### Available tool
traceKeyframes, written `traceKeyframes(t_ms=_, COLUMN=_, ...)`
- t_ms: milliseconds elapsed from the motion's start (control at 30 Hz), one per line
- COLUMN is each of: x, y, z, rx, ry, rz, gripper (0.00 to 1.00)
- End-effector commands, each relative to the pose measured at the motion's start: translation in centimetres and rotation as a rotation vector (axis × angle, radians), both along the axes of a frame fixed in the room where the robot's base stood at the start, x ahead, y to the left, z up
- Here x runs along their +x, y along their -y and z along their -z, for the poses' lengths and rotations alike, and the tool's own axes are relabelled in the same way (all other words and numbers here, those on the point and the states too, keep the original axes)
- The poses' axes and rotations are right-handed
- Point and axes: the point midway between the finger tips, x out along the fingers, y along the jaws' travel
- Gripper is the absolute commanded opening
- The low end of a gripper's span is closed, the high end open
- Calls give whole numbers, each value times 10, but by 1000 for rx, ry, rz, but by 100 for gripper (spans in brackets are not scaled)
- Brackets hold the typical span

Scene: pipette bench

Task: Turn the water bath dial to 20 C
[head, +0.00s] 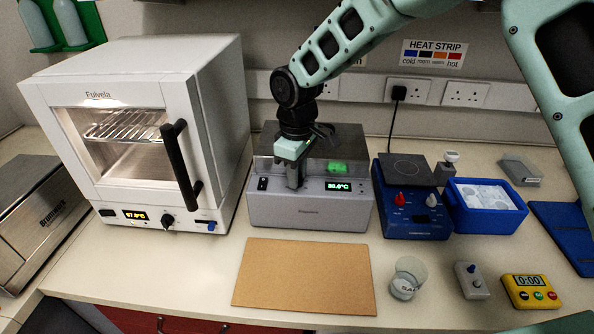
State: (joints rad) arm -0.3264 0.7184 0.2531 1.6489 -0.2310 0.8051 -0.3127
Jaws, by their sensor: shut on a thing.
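The water bath (325,212) is a grey box with a clear lid in the middle of the bench. Its green display (338,186) shows a value in the thirties in C; the exact digits are hard to read. My gripper (295,182) reaches down in front of the bath's front panel, left of the display. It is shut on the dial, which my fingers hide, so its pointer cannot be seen.
A white oven (120,190) with a black handle stands close on the left. A blue hotplate stirrer (412,222) and a blue ice tray (483,222) stand on the right. A brown board (304,276) lies in front, with a jar (407,278) and yellow timer (531,291) to its right.

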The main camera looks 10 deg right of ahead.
Motion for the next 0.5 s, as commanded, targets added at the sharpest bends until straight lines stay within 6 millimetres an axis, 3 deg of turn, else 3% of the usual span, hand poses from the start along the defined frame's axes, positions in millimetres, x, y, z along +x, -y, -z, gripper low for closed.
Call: traceKeyframes(t_ms=500, x=1, y=0, z=-2, rx=2, ry=4, rz=-336, gripper=2)
